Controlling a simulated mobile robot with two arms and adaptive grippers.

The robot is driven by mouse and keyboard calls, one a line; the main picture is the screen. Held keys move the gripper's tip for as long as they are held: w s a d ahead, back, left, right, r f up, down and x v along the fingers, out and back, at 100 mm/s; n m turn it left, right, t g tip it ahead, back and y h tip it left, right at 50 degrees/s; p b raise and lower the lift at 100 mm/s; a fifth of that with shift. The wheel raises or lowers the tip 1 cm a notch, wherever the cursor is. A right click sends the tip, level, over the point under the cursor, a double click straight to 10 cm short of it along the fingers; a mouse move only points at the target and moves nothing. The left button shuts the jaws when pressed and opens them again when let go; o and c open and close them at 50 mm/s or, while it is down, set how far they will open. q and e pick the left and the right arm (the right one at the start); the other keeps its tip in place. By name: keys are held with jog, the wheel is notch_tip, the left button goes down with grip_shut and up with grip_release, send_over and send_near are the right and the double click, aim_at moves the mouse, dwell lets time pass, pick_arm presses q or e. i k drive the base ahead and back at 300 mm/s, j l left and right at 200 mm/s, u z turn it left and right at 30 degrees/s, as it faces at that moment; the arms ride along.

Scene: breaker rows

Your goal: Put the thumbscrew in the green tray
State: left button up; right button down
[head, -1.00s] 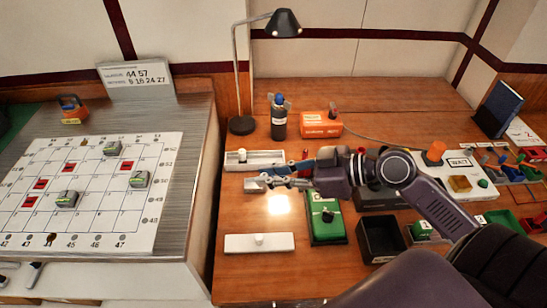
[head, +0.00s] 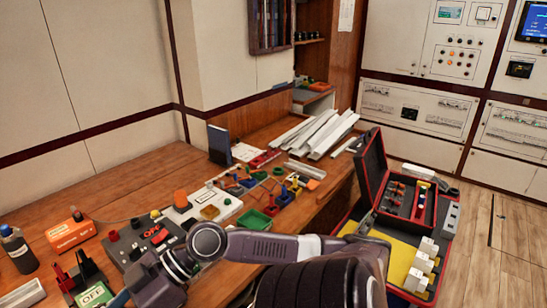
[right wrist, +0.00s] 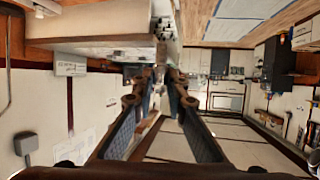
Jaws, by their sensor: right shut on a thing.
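The green tray (head: 254,221) lies on the wooden bench in the middle of the head view, right of the white unit. My right arm crosses in front of it, with its wrist at the bottom left. The right gripper's tips are outside the head view. In the right wrist view my right gripper (right wrist: 160,78) is shut, its two fingers meeting on a small grey piece (right wrist: 160,56). It seems to be the thumbscrew, but it is too small and blurred to make out its shape. My left gripper is not in view.
A white unit (head: 205,206), a dark switch box (head: 140,240) and small coloured bins (head: 285,195) crowd the bench. An orange box (head: 71,233) and a bottle (head: 17,252) stand at left. An open red-edged case (head: 372,190) is at right. Bare bench shows behind the unit.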

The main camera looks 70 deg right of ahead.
aim_at(250, 222)
jog(key=l+z, duration=0.15)
jog(key=z, duration=0.3)
jog(key=i+l+z, duration=0.1)
jog(key=z, duration=0.35)
jog(key=i+z, duration=0.1)
jog(key=z, duration=0.35)
jog(key=i+l, duration=0.45)
jog(key=i, duration=0.15)
